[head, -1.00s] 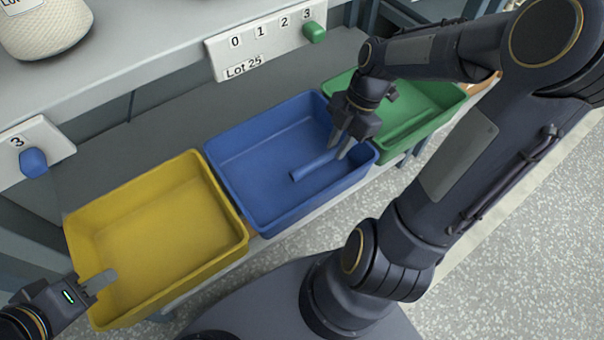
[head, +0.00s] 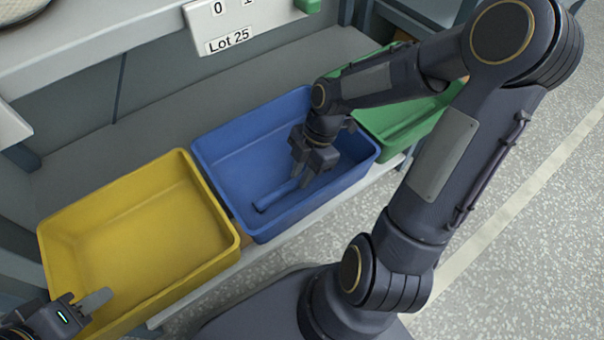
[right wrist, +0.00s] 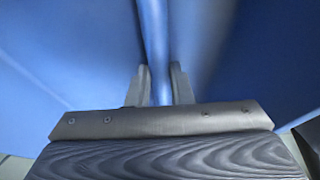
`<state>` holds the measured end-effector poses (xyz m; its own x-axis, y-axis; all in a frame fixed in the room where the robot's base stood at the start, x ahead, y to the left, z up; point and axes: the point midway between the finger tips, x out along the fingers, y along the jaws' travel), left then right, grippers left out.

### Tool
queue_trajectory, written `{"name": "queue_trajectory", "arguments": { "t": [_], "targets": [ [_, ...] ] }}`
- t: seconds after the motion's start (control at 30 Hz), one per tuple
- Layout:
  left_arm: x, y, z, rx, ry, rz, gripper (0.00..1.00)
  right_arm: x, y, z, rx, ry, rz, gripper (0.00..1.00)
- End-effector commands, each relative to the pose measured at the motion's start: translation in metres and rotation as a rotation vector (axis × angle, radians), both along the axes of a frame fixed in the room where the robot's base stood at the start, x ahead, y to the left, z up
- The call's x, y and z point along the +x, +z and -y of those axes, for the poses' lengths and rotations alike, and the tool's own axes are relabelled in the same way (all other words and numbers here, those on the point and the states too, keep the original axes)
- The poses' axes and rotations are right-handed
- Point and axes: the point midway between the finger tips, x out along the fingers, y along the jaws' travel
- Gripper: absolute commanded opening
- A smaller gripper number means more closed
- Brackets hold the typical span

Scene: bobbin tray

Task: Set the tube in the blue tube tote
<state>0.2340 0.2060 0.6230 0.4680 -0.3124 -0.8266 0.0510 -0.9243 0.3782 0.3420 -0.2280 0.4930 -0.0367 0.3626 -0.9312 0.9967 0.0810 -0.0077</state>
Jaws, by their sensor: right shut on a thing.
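The blue tube (head: 275,196) is inside the blue tote (head: 222,142), low over its floor. Whether it touches the floor I cannot tell. My right gripper (head: 303,178) reaches down into the blue tote and is shut on one end of the tube. In the right wrist view the tube (right wrist: 154,35) runs straight out between the two fingers (right wrist: 160,78), with blue tote surfaces around it. My left gripper (head: 93,302) is at the near left corner of the yellow tote; only one finger shows clearly.
The empty yellow tote (head: 140,225) stands left of the blue one. A green tote (head: 400,125) stands to the right, partly behind my right arm. A shelf edge with a "Lot 25" label (head: 233,38) runs above and behind them.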

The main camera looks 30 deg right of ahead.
Motion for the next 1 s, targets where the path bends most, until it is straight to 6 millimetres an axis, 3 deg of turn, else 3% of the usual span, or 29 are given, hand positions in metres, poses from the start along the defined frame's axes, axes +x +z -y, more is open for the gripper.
{"name": "queue_trajectory", "arguments": {
  "t": [0.17,0.2,0.37,0.73,1.0],
  "targets": [
    [0.000,0.000,0.000,0.000,0.000,0.000,0.36,0.000,-0.001,0.000,0.000,0.000,-0.001,0.00],
    [0.000,-0.001,0.000,0.000,0.000,0.000,0.36,0.000,-0.001,0.000,0.000,0.000,-0.001,0.21],
    [0.000,0.000,0.000,0.000,0.000,0.000,0.36,0.000,-0.001,0.000,0.000,0.000,-0.001,0.41],
    [0.000,0.006,0.000,0.000,0.000,0.000,0.36,0.000,0.007,0.002,0.000,-0.001,0.001,0.41],
    [0.000,0.038,0.000,0.000,0.000,0.000,0.36,0.002,0.059,0.020,-0.001,-0.004,0.002,0.41]
  ]
}}
